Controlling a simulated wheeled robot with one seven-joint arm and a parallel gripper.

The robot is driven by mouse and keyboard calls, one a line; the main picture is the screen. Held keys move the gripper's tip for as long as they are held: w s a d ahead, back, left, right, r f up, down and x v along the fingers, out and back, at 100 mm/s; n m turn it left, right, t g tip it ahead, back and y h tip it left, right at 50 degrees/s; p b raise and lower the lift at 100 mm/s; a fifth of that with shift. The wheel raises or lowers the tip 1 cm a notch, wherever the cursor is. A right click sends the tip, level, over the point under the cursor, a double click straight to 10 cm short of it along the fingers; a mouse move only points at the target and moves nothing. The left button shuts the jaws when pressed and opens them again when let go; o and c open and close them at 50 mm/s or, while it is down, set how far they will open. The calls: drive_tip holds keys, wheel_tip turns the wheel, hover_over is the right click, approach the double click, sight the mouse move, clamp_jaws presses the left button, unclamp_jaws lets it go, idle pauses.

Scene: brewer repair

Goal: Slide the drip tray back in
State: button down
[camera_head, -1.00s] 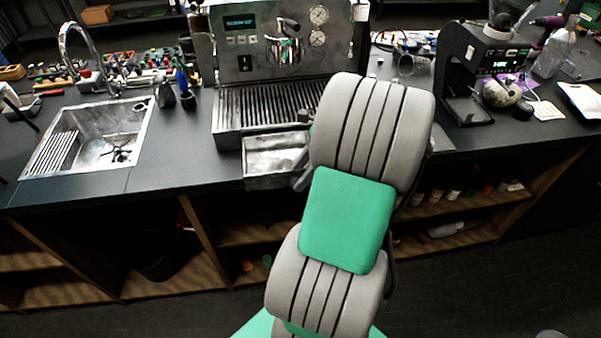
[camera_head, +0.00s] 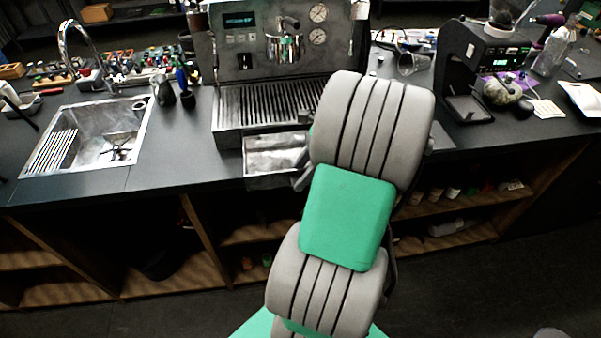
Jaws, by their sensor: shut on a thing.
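The espresso machine (camera_head: 232,70) stands on the dark counter with a slatted metal grate (camera_head: 250,108) in front. The drip tray (camera_head: 268,178), a shallow empty metal tray, sticks out below the grate and past the counter's front edge. It looks level. My gripper (camera_head: 301,178) is at the tray's right end, mostly hidden behind my own arm, and is shut on the tray. The tray's right end and the exact grip are also hidden.
A sink (camera_head: 92,138) is set into the counter at the left. A black grinder or brewer (camera_head: 470,70) stands at the right. Open wooden shelves (camera_head: 455,220) lie below the counter.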

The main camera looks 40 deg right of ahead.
drive_tip(key=shift+f, duration=0.2)
drive_tip(key=c, duration=0.7)
unclamp_jaws()
drive_tip(key=p+v, duration=0.2)
drive_tip(key=v, duration=0.5)
drive_tip(key=shift+s+d+r, duration=0.1)
drive_tip(key=shift+d+r, duration=0.05)
drive_tip(key=shift+r, duration=0.3)
drive_tip(key=w+a+r+n+h, duration=0.1)
drive_tip(key=w+a+r+n, duration=0.1)
drive_tip(key=w+a+n, duration=0.6)
drive_tip(key=s+a+n+h, duration=0.1)
drive_tip(key=a+n, duration=0.4)
drive_tip(key=a, duration=0.1)
drive_tip(key=s+a+r+n+h, duration=0.1)
drive_tip(key=s+a+n, duration=0.1)
drive_tip(key=a+n, duration=0.4)
drive_tip(key=s+a+n+h, duration=0.2)
drive_tip(key=a+n, duration=0.3)
drive_tip(key=a, duration=0.2)
drive_tip(key=shift+s+r+n+t, duration=0.1)
drive_tip(key=shift+r+n+t, duration=0.15)
drive_tip(key=shift+n+t, duration=0.15)
